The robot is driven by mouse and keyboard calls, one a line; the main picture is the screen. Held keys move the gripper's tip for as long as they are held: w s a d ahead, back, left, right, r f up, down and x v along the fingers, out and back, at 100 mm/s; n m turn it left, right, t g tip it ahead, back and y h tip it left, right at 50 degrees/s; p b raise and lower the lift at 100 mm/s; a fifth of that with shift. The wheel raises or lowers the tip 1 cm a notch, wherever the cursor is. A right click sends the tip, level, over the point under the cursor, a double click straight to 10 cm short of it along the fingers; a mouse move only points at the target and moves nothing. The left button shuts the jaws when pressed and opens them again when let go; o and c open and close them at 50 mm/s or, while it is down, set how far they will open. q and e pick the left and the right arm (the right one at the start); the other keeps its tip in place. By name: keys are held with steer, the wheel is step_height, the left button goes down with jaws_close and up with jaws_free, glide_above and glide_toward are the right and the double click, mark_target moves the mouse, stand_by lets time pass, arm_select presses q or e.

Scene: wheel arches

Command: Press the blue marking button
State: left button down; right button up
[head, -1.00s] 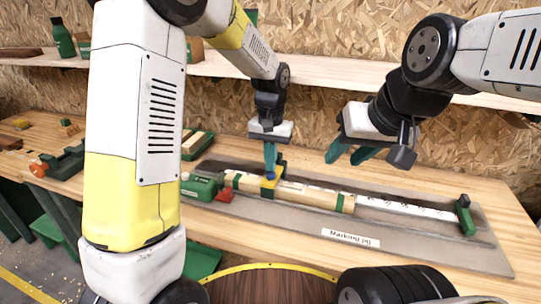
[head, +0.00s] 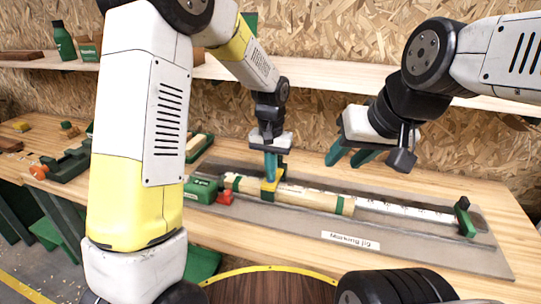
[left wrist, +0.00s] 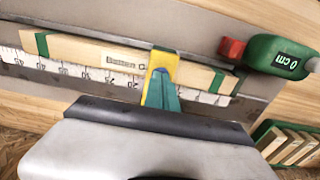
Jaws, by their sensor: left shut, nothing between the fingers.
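A wooden batten (head: 312,196) with green bands lies along the grey marking jig (head: 410,252). A yellow marker piece (head: 268,188) straddles the batten near its left end; it also shows in the left wrist view (left wrist: 164,62). My left gripper (head: 270,177) is shut and empty, pointing down with its teal fingertips at the top of the yellow piece. I cannot tell whether they touch it. No blue button shows clearly; the fingers cover that spot. My right gripper (head: 348,158) is open and empty, raised behind the batten to the right.
A white scale (head: 405,209) runs along the jig to a green end stop (head: 465,218). A shelf (head: 320,85) crosses behind the arms.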

arm_select(q)
step_height(320, 180, up, 14)
arm_select(e)
steer(key=shift+w+d, duration=0.1)
steer(key=shift+d, duration=0.25)
arm_select(q)
steer(key=shift+r, duration=0.1)
steer(key=s+a+r+n+t+h, duration=0.1)
steer(key=s+a+r+t, duration=0.1)
steer(key=s+a, duration=0.5)
steer(key=s+a+r+n+t+h, duration=0.1)
steer(key=s+a+t, duration=0.3)
steer(key=s, duration=0.9)
steer(key=a+n, duration=0.1)
steer(key=a, duration=0.2)
steer(key=shift+r, duration=0.35)
